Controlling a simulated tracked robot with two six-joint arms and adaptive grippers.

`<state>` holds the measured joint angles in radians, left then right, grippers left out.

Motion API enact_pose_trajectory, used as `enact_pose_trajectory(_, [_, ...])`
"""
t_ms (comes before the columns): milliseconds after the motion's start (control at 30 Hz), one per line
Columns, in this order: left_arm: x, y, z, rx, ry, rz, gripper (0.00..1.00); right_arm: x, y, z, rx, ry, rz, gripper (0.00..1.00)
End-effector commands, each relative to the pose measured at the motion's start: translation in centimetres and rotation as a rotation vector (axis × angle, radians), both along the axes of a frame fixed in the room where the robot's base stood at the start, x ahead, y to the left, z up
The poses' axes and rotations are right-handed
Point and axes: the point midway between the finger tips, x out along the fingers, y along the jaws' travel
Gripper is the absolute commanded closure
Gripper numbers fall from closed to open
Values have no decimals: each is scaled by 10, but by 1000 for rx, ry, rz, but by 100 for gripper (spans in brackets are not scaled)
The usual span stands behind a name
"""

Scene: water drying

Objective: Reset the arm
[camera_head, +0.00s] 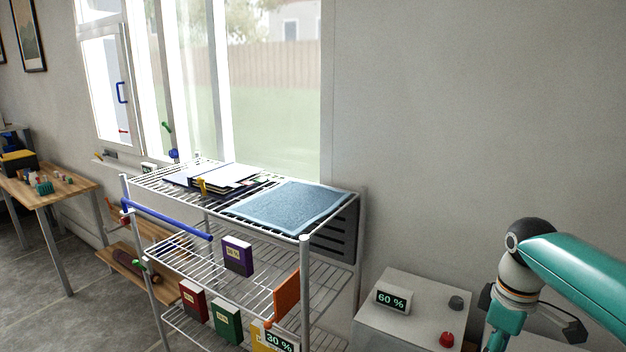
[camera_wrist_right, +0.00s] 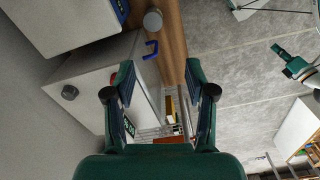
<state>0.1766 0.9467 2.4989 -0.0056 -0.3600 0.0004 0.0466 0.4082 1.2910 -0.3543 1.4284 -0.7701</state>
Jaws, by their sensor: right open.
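My right arm (camera_head: 575,268) reaches in from the right in the head view, with its wrist bent downward beside a white box. In the right wrist view my right gripper (camera_wrist_right: 158,90) is open, with its two dark green fingers apart and nothing between them. The white box and, farther off, a wire rack show beyond the fingers. The fingertips are not shown in the head view. My left gripper is not in view.
The white wire rack (camera_head: 305,240) holds a blue cloth (camera_head: 290,207), papers and several coloured boxes. The white box (camera_head: 410,315) carries a "60 %" display (camera_head: 393,300) and a red knob (camera_head: 446,340). A wooden table (camera_head: 60,192) stands far left. The right wall is bare.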

Motion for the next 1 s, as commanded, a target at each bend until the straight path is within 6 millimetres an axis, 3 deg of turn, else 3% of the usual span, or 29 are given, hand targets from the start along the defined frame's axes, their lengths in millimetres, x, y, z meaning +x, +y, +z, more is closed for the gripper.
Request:
enact_pose_trajectory(367, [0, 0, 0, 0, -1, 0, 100, 14, 41, -91, 76, 0, -63, 45])
enact_pose_trajectory(567, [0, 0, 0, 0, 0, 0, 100, 8, 76, -162, 147, 7, -146, 45])
enact_pose_trajectory(667, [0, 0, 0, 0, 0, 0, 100, -8, 101, -212, 200, 22, -224, 45])
enact_pose_trajectory(800, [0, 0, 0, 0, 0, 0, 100, -56, 145, -292, 286, 57, -414, 45])
enact_pose_trajectory(900, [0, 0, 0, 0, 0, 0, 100, -100, 170, -333, 328, 84, -574, 45])
enact_pose_trajectory(1000, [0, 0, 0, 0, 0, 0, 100, -143, 186, -358, 347, 105, -718, 45])
